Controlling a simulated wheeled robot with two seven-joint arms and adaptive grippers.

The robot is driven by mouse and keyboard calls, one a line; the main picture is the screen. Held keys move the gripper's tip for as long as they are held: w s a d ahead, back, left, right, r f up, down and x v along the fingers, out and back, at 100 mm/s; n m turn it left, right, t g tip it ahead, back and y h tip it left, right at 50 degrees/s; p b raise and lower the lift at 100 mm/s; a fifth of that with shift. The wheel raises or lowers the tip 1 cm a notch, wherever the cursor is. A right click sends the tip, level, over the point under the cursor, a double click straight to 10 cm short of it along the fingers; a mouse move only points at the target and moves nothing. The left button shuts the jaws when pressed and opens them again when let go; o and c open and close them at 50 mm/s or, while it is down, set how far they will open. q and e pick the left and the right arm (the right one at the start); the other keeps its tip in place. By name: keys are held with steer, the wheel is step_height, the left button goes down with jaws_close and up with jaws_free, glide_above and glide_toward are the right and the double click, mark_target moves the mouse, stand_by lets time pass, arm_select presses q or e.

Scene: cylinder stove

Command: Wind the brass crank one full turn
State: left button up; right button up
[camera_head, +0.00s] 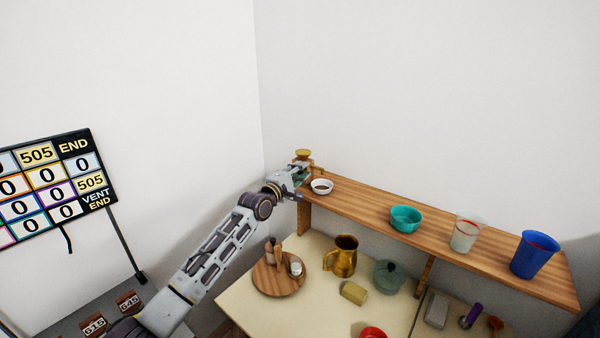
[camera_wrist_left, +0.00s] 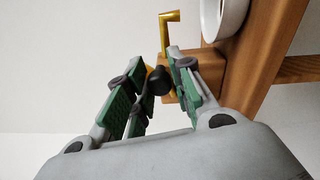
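The brass crank (camera_wrist_left: 170,32) shows in the left wrist view as a bent brass bar beside the wooden shelf end, with a black knob (camera_wrist_left: 158,81) nearer the camera. In the head view brass parts (camera_head: 303,154) show at the shelf's far left end, partly hidden by my gripper. My left gripper (camera_head: 298,174) reaches them from the left. In the wrist view its green-padded fingers (camera_wrist_left: 157,72) stand on both sides of the black knob; I cannot tell whether both touch it. My right gripper is not in view.
A white bowl (camera_head: 321,186) stands on the shelf (camera_head: 365,207) close to my left gripper. A teal bowl (camera_head: 405,219), a pale cup (camera_head: 466,234) and a blue cup (camera_head: 534,254) stand further right. A brass jug (camera_head: 341,256) and a round wooden tray (camera_head: 273,283) are on the counter below.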

arm_select(q)
steer(key=shift+o, duration=1.3)
steer(key=shift+s, duration=0.1)
steer(key=v, duration=1.2)
steer(key=shift+f, duration=0.1)
